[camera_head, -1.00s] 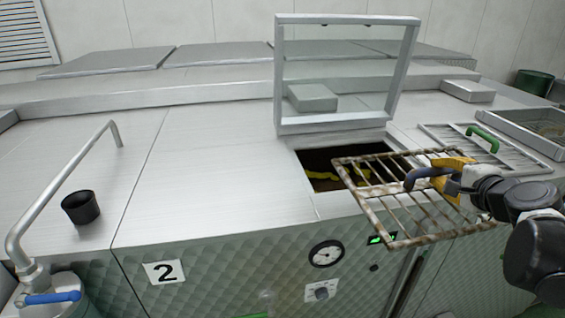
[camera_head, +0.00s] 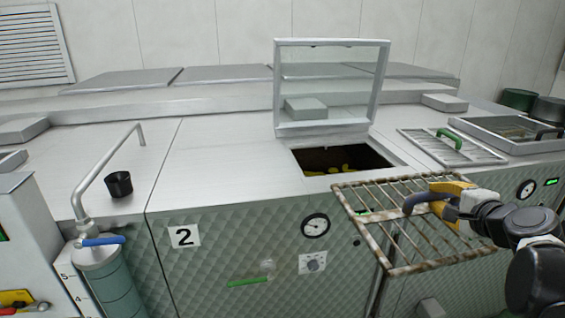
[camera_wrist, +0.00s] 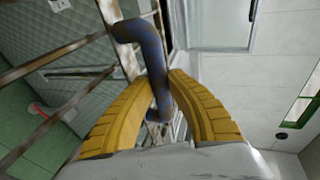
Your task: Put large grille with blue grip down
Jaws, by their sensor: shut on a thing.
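The large grille (camera_head: 378,228) is a rusty, stained metal rack of parallel bars, held out in the air in front of the steel machine, right of the middle in the head view. Its blue grip (camera_wrist: 153,62) is a worn bent bar, seen in the wrist view between the yellow fingers. My gripper (camera_head: 420,200) is shut on the blue grip. In the wrist view both yellow fingers (camera_wrist: 164,105) close around the grip, and part of the grille's bars shows at the left. The grille's right end is partly hidden by my gripper and arm.
A square opening (camera_head: 345,160) in the machine top has its glazed lid (camera_head: 330,85) raised behind it. A grille with a green grip (camera_head: 455,146) lies to its right. A black cup (camera_head: 119,184) and a bent pipe stand left. The top between is clear.

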